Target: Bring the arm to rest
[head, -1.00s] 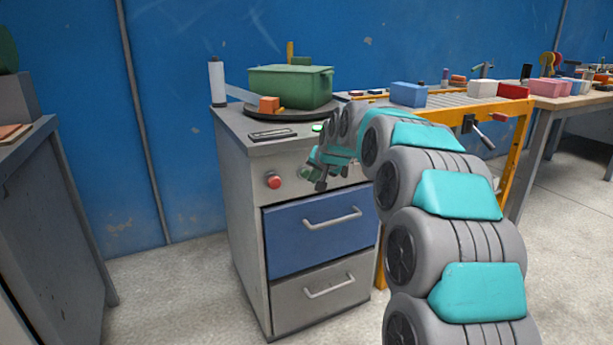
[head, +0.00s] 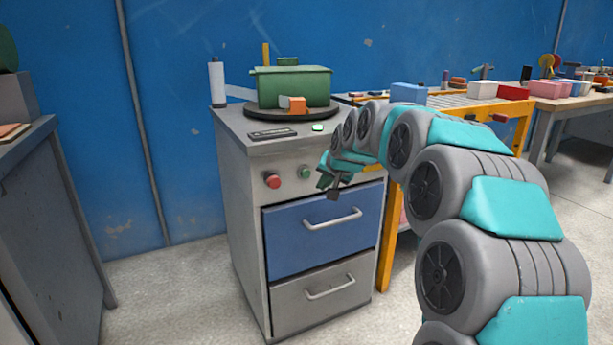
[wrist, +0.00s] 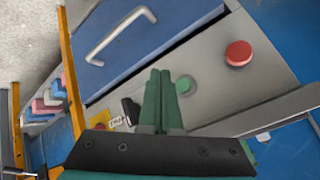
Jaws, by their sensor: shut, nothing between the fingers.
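My gripper (head: 333,183) is in front of the grey cabinet (head: 238,185), just right of the green button (head: 305,172) in the head view. In the wrist view my gripper (wrist: 158,88) has its two green fingers together, with nothing between them. The fingertips point at the cabinet front between the blue drawer (wrist: 160,35) and the green button (wrist: 184,85). The red button (wrist: 238,53) is farther right in that view. Whether the fingertips touch the panel cannot be told.
A yellow-framed table (head: 385,245) is close on the right. Open floor (head: 190,290) lies left of the cabinet.

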